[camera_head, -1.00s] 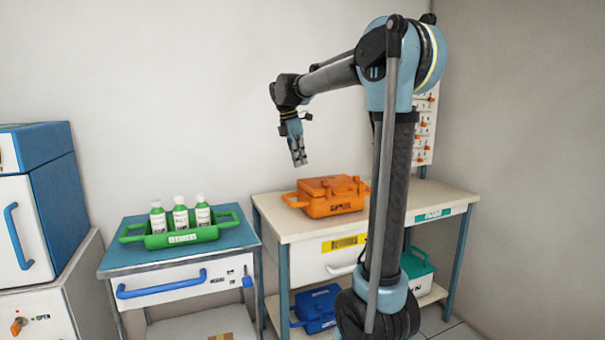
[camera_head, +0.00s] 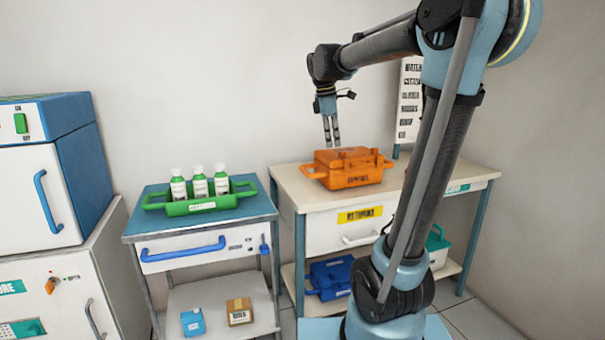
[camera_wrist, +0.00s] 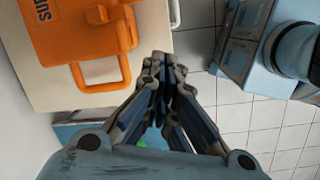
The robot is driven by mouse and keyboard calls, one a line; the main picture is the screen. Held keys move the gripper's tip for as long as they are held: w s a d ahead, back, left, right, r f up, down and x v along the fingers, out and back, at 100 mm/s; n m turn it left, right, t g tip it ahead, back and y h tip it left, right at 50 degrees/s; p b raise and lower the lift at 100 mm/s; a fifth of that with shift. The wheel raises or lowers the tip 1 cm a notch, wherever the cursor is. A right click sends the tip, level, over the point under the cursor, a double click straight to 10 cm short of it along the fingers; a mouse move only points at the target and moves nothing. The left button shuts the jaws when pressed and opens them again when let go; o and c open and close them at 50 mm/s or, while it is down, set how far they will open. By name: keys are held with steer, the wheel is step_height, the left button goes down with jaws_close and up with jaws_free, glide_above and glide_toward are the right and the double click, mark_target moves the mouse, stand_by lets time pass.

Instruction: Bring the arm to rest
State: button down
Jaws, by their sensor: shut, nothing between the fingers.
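My gripper (camera_head: 331,131) hangs from my raised arm, pointing down, above and a little left of the orange case on the right table. In the wrist view my gripper (camera_wrist: 165,65) has its fingertips together with nothing between them. The case's handle shows just left of the fingertips there, apart from them.
The orange case (camera_head: 349,170) sits on the right table (camera_head: 300,197); it also shows in the wrist view (camera_wrist: 80,28). A green tray (camera_head: 205,206) with white bottles stands on the blue-topped cart (camera_head: 160,225). A blue case (camera_head: 331,280) lies on the lower shelf. A blue-and-white cabinet (camera_head: 30,185) stands left.

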steer(key=s+d+f+m+y, duration=0.1)
steer(key=s+d+f+m, duration=0.3)
steer(key=s+f+m, duration=0.4)
steer(key=s+d+f+m+t+y, duration=0.1)
steer(key=s+d+f+m, duration=0.3)
steer(key=s+f+m, duration=0.5)
steer(key=s+f, duration=0.8)
steer(key=s, duration=0.2)
steer(key=shift+d+f, duration=0.15)
steer(key=shift+f, duration=0.25)
steer(key=shift+s, duration=0.1)
steer(key=shift+w+f, duration=0.2)
steer(key=shift+w, duration=0.25)
